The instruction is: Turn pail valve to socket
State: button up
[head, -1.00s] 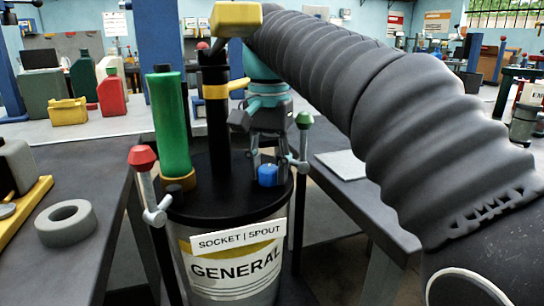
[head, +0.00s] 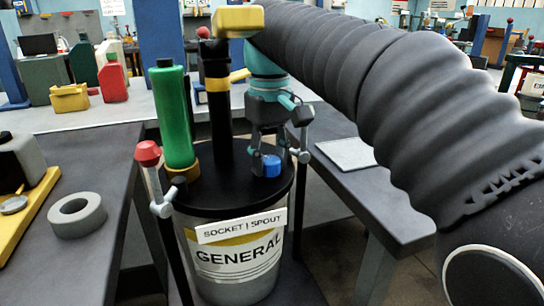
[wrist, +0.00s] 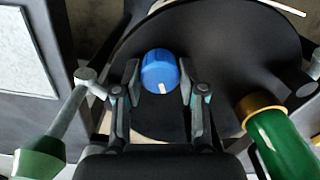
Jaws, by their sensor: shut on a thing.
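The pail (head: 237,272) is a pale drum with a black lid and labels reading "SOCKET | SPOUT" and "GENERAL". A blue valve knob (head: 271,167) sits on its lid, at the right. My gripper (head: 267,160) reaches down to the knob. In the wrist view the blue knob (wrist: 160,70) lies between the two fingers of my gripper (wrist: 159,68), which are shut on it. A pale mark shows on the knob's side facing my palm. A green cylinder (head: 174,115) in a brass collar and a black post (head: 217,110) with a yellow band stand on the lid.
A red-tipped lever (head: 148,155) stands at the pail's left edge. A green-tipped lever (wrist: 45,155) stands close beside my gripper in the wrist view. A grey ring (head: 76,215) lies on the left bench. My ribbed arm fills the upper right.

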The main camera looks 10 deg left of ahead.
aim_at(270, 158)
jog(key=shift+n, duration=1.9)
jog(key=o, duration=1.1)
jog(key=shift+w+d, duration=0.15)
jog(key=shift+d, duration=0.05)
jog(key=shift+o, duration=0.2)
jog(key=shift+a, duration=0.15)
jog(key=shift+r, duration=3.75)
